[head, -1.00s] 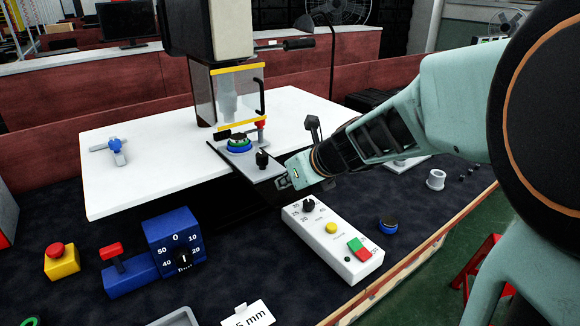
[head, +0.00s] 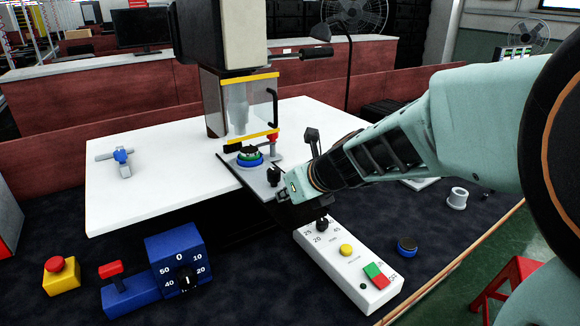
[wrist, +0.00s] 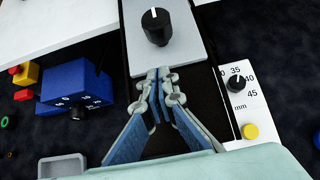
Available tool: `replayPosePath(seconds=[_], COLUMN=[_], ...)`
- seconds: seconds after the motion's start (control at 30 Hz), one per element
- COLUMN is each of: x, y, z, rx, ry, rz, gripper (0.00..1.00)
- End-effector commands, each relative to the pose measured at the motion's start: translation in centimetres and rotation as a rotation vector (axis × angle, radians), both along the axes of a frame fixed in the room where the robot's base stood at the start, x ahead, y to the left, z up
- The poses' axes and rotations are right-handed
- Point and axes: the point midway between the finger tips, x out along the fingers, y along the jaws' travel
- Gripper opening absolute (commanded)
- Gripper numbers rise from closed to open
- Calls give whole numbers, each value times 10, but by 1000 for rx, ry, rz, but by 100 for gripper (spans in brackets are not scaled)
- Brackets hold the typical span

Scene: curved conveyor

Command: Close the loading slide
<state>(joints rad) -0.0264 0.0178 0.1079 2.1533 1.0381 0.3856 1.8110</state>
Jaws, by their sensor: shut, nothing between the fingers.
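The loading slide (head: 239,174) is a grey plate that sticks out toward me from under the press, over a dark rail. It has a black knob (head: 273,176) near its front end and carries a blue and green round part (head: 249,158) farther back. The slide (wrist: 188,48) and the knob (wrist: 156,28) also show in the wrist view. My gripper (head: 284,197) is shut and empty in front of the knob, apart from it. In the wrist view its fingertips (wrist: 160,76) meet at the plate's front edge; whether they touch it I cannot tell.
The press (head: 222,35) with its clear yellow-edged guard (head: 238,103) stands behind the slide. A white control box (head: 347,263) is right of the rail, a blue dial block (head: 175,262) left. A white board (head: 140,190) spreads left; dark mat lies in front.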

Motion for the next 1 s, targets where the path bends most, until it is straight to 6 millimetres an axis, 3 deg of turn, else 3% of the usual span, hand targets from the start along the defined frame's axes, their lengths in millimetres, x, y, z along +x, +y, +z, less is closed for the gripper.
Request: replayPosePath(seconds=[0.43, 1.0], x=[44, 49], y=[30, 32], z=[2, 0], rx=[1, 0], ry=[0, 0], rz=[1, 0], gripper=[0, 0])
